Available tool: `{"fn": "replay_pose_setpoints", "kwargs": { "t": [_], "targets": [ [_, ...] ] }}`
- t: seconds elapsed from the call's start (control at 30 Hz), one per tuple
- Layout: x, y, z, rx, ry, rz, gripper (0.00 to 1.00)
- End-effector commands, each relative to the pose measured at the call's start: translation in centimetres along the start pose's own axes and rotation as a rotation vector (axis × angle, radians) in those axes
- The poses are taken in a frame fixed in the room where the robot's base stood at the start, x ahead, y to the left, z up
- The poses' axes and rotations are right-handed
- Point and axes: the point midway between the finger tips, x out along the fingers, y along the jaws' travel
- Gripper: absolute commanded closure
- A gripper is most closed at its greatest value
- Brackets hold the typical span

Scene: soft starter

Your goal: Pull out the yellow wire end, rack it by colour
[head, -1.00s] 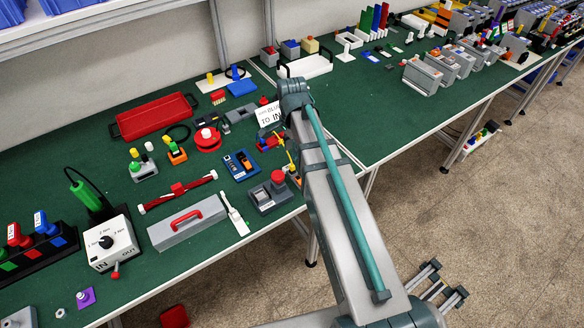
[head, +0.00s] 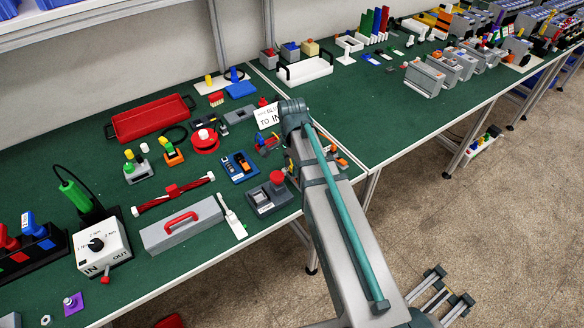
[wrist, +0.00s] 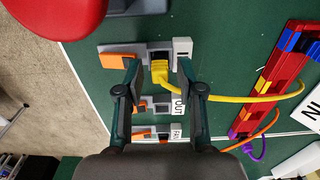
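In the wrist view a yellow wire end (wrist: 159,72) sits in the top grey terminal block (wrist: 108,50), which has an orange lever (wrist: 116,61) on its left. The yellow wire (wrist: 235,98) curves right to a red, blue and yellow rack (wrist: 268,80). My gripper (wrist: 158,68) is open, with one finger on each side of the yellow end and gaps visible between. Whether the end is fully seated cannot be told. In the head view the rack (head: 267,143) shows beside my arm, which hides the gripper and yellow end.
Two more terminal blocks with orange levers (wrist: 140,134) lie below, labelled OUT and FAN. An orange wire (wrist: 262,131) and a purple wire (wrist: 257,151) run near the rack. A red button (wrist: 65,15) stands close at upper left. The bench's front edge is near.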

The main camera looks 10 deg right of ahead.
Motion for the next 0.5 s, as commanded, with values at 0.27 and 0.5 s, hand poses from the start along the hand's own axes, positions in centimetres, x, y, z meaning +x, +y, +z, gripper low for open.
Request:
{"fn": "replay_pose_setpoints", "kwargs": {
  "t": [0.27, 0.5],
  "targets": [
    [-0.02, 0.0, 0.0, 0.0, 0.0, 0.0, 0.83],
    [-0.02, 0.0, 0.0, 0.0, 0.0, 0.0, 1.0]
  ]
}}
